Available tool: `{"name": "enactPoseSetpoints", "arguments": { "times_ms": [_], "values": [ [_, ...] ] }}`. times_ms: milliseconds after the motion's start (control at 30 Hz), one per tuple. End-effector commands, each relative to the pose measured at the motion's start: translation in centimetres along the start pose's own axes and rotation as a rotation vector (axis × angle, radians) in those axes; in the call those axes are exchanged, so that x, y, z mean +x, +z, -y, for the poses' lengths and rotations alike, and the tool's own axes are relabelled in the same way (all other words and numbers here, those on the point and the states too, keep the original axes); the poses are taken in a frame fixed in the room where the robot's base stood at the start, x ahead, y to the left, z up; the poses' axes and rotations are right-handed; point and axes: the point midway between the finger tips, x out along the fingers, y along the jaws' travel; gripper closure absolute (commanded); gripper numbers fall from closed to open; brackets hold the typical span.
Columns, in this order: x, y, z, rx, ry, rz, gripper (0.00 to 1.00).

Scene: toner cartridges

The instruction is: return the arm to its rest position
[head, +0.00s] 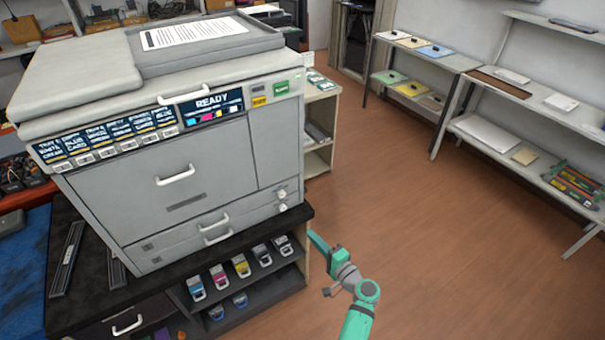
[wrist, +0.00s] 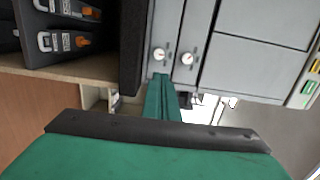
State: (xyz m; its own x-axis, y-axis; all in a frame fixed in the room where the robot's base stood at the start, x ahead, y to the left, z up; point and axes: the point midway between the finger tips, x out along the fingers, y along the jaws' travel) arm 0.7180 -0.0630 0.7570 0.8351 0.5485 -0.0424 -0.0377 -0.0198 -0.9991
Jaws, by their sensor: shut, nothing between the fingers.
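My gripper (head: 317,241) shows in the head view at the lower middle, at the end of my green and grey arm. It is in the open space just right of the cabinet under the printer. In the wrist view my gripper's green fingers (wrist: 162,100) are together with nothing between them, and the printer's lower front lies beyond them. The large grey printer (head: 200,160) stands on the cabinet, its display reading READY. Toner cartridges (head: 240,265) in several colours sit in the cabinet's open shelf, and the closest ones also show in the wrist view (wrist: 66,41).
The dark cabinet top (head: 85,290) has its right corner close to my gripper. A small shelf unit (head: 318,120) stands behind the printer. Wall shelves (head: 470,110) with flat items line the right. The wooden floor (head: 460,250) between is clear.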

Motion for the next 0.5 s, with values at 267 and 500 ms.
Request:
{"name": "enactPoseSetpoints", "arguments": {
  "times_ms": [267, 500],
  "values": [
    [-1.0, 1.3, -2.3, -0.019, 0.053, -0.018, 1.0],
    [-6.6, 6.1, -10.2, -0.146, 0.272, -0.106, 1.0]
  ]
}}
